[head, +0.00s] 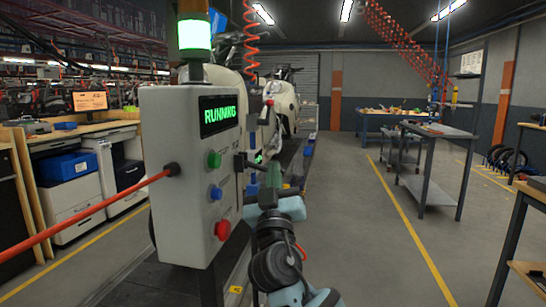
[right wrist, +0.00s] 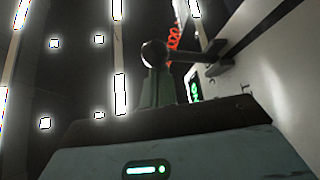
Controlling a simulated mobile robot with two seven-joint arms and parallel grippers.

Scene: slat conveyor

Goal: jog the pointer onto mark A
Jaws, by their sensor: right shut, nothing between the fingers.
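A grey control box (head: 185,180) stands close on the left in the head view. Its display (head: 218,115) reads RUNNING in green. A green button (head: 214,159), a blue button (head: 215,193) and a red button (head: 222,230) sit on its face. A dark lever (head: 246,161) sticks out of its right side. In the right wrist view the lever's ball knob (right wrist: 155,53) appears at the fingertips. My right gripper (head: 273,168) is shut and empty beside the lever; contact is unclear. I cannot make out the pointer or mark A. My left gripper is out of view.
A lit green stack light (head: 194,35) tops the box.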

